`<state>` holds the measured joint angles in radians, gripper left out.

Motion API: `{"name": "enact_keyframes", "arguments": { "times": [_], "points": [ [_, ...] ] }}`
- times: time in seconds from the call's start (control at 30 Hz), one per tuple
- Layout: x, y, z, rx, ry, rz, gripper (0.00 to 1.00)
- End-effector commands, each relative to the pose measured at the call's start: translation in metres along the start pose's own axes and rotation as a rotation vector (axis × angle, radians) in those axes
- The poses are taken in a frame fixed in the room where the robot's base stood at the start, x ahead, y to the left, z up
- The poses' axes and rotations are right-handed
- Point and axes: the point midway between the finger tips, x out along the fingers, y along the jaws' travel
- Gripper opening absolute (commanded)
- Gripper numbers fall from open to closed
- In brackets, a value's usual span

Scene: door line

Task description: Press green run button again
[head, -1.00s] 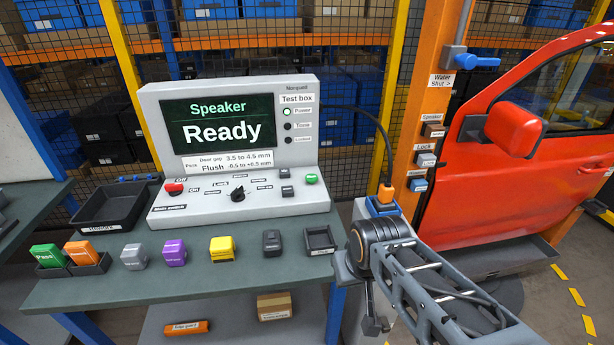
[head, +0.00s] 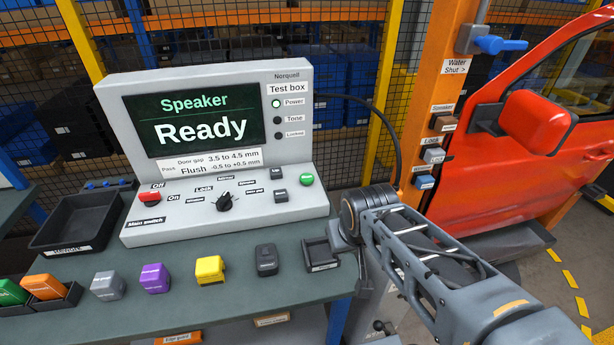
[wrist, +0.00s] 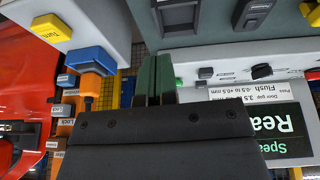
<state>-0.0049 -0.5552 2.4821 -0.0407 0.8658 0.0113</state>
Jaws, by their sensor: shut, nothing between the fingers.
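The green run button (head: 306,180) sits at the right end of the sloped control panel of the grey test box (head: 290,212). The box's screen (head: 195,119) reads "Speaker Ready". In the wrist view the green button (wrist: 178,82) shows as a small patch just right of my fingers. My gripper (wrist: 157,60) is shut and empty, its two dark green fingers side by side. It appears apart from the button, though the exact gap is hard to tell. In the head view my arm stands right of the box, and I cannot make out the fingers.
A red main switch (head: 149,197) and a black knob (head: 224,202) share the panel. A small black tray (head: 321,254) and coloured blocks, including a yellow one (head: 210,270), line the bench front. A black cable arcs behind my arm. A red car door (head: 500,180) stands at right.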

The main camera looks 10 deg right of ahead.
Motion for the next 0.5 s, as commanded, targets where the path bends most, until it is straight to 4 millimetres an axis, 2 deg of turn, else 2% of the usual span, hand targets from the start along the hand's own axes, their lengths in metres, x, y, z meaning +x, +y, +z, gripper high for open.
{"name": "enact_keyframes", "arguments": {
  "times": [0.17,0.33,0.43,0.5],
  "points": [
    [-0.016,0.03,-0.072,-0.074,0.127,0.146,0.0],
    [-0.031,0.06,-0.183,-0.253,0.341,0.301,0.0],
    [-0.032,0.065,-0.253,-0.418,0.476,0.341,0.0],
    [-0.026,0.06,-0.299,-0.559,0.563,0.332,0.0]
  ]
}}
